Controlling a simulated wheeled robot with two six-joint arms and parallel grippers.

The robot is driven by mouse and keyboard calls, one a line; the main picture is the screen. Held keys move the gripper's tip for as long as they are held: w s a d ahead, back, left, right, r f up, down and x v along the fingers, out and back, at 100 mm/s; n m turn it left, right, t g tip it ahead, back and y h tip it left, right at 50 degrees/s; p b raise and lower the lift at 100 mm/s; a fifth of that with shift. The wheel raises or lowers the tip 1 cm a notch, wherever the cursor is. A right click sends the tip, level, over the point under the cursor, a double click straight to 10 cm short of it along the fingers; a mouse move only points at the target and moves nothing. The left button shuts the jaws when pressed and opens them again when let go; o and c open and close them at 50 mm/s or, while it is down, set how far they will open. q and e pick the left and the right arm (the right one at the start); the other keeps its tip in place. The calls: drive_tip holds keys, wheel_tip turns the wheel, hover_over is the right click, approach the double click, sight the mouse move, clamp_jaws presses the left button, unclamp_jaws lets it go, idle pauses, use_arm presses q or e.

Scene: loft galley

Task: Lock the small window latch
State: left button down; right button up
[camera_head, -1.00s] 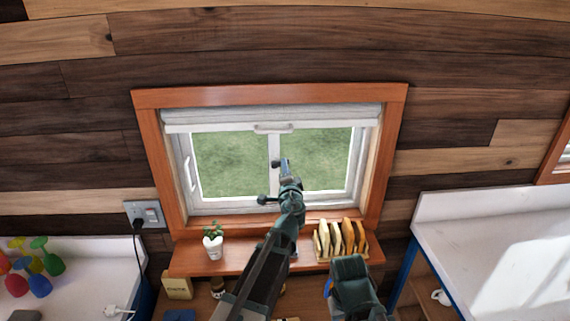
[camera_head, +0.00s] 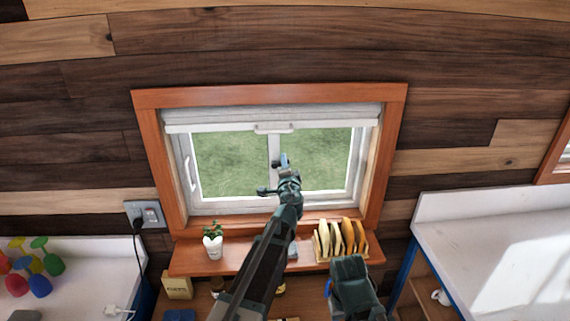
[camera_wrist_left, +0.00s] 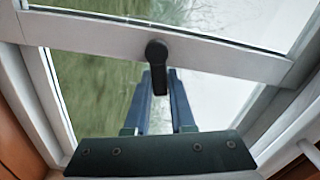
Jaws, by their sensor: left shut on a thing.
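The window latch (camera_wrist_left: 157,65) is a small black lever with a round pivot on the white middle rail of the window (camera_wrist_left: 215,56). In the left wrist view its lever points down the picture, between my finger tips. In the head view the latch (camera_head: 276,163) is a small dark spot on the upright between the two panes. My left gripper (camera_head: 284,159) reaches up to it from below; its fingers also show in the left wrist view (camera_wrist_left: 160,82), shut on the lever. Part of my right arm shows at the lower middle; its gripper is not visible.
A wooden sill shelf (camera_head: 190,261) lies below the window, with a potted plant (camera_head: 213,243) at left and a rack of yellowish slices (camera_head: 341,239) at right. A white handle (camera_head: 273,128) hangs at the blind. White counters stand on both sides.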

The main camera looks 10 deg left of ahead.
use_arm(q)
drive_tip(key=shift+f+m+b, duration=0.25)
drive_tip(key=shift+m+b, duration=0.05)
drive_tip(key=shift+m, duration=0.2)
drive_tip(key=shift+f+m, duration=0.25)
drive_tip(key=shift+m, duration=0.85)
drive_tip(key=c, duration=1)
unclamp_jaws()
drive_tip(key=shift+c, duration=0.2)
drive_tip(key=v, duration=1.4)
drive_tip(key=shift+w, duration=0.1)
